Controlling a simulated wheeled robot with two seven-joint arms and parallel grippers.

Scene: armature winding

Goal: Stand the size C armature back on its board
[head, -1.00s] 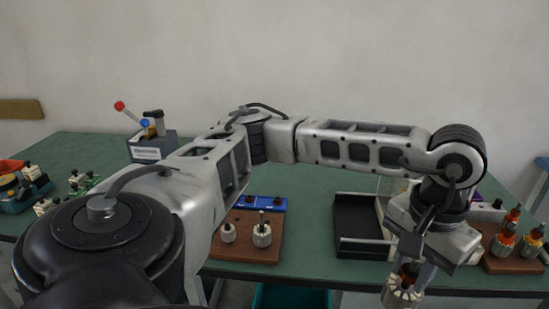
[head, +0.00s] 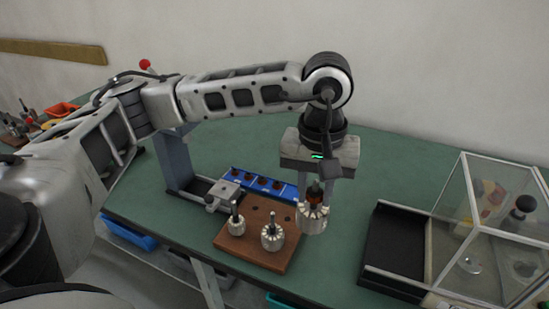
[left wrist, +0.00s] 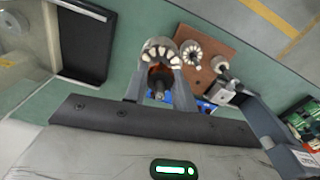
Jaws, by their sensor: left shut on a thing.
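My left gripper (head: 317,192) is shut on an armature (head: 312,217), a toothed grey metal core with reddish-copper winding and a shaft. It holds the armature roughly upright, in the air beside the right edge of the brown wooden board (head: 252,250). The board also shows in the left wrist view (left wrist: 202,77). A smaller armature (head: 236,224) and a larger armature (head: 272,236) stand on the board, and dark holes show at its back. In the left wrist view the held armature (left wrist: 161,52) is between the fingers. No size letter is readable. My right gripper is out of view.
A blue rack (head: 262,184) and a small grey metal fixture (head: 222,194) stand behind the board. A black tray (head: 398,240) and a clear glass-sided case (head: 490,225) stand to the right. Green tabletop is bare between board and tray.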

